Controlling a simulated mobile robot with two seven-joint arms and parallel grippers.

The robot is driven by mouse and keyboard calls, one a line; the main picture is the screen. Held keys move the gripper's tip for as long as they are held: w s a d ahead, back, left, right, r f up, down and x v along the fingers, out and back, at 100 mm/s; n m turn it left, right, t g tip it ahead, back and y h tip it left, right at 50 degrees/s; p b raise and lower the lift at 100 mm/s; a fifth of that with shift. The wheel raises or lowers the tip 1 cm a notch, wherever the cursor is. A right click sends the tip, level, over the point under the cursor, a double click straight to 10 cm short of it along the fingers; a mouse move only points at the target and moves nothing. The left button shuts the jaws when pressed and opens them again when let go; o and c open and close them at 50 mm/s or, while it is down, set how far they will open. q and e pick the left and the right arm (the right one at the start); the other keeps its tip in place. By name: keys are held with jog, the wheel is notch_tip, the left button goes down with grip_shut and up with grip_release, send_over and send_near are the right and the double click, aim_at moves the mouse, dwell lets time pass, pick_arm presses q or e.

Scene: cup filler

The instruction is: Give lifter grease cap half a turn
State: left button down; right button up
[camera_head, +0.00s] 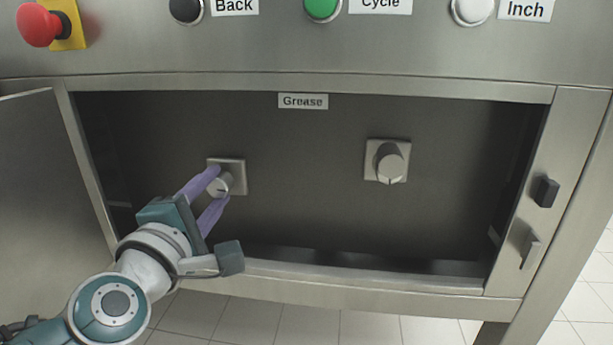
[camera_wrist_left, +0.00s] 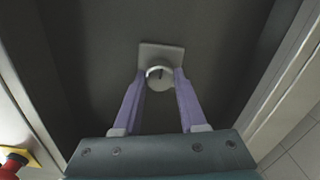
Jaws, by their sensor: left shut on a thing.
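Two round metal grease caps on square plates sit on the back wall of the open recess, under a "Grease" label (camera_head: 303,101). No label naming the lifter is readable, so I cannot tell which cap is the lifter's. My left gripper (camera_head: 218,185) has its purple fingers closed around the left cap (camera_head: 223,188), one finger on either side. The wrist view shows this cap (camera_wrist_left: 159,72) between the fingertips, with its plate behind. The right cap (camera_head: 390,165) is free, with a dark mark low on its face. My right gripper is not in view.
The open door (camera_head: 45,185) stands left of the recess. Above are a red stop button (camera_head: 38,25) and the Back, Cycle and Inch buttons.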

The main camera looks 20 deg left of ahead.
pick_arm(q)
jog(key=m, duration=0.1)
jog(key=m+p, duration=0.1)
jog(key=m, duration=0.2)
jog(key=shift+r+m+p, duration=0.25)
jog(key=shift+m+p, duration=0.05)
jog(key=shift+p, duration=0.1)
jog(key=m+p, duration=0.1)
jog(key=m, duration=0.3)
jog(key=shift+p, duration=0.4)
jog(key=m+p, duration=0.1)
jog(key=m, duration=0.4)
jog(key=shift+d+r, duration=0.1)
jog(key=shift+m+p, duration=0.5)
jog(key=shift+m, duration=1)
jog(key=shift+c, duration=2.3)
grip_release()
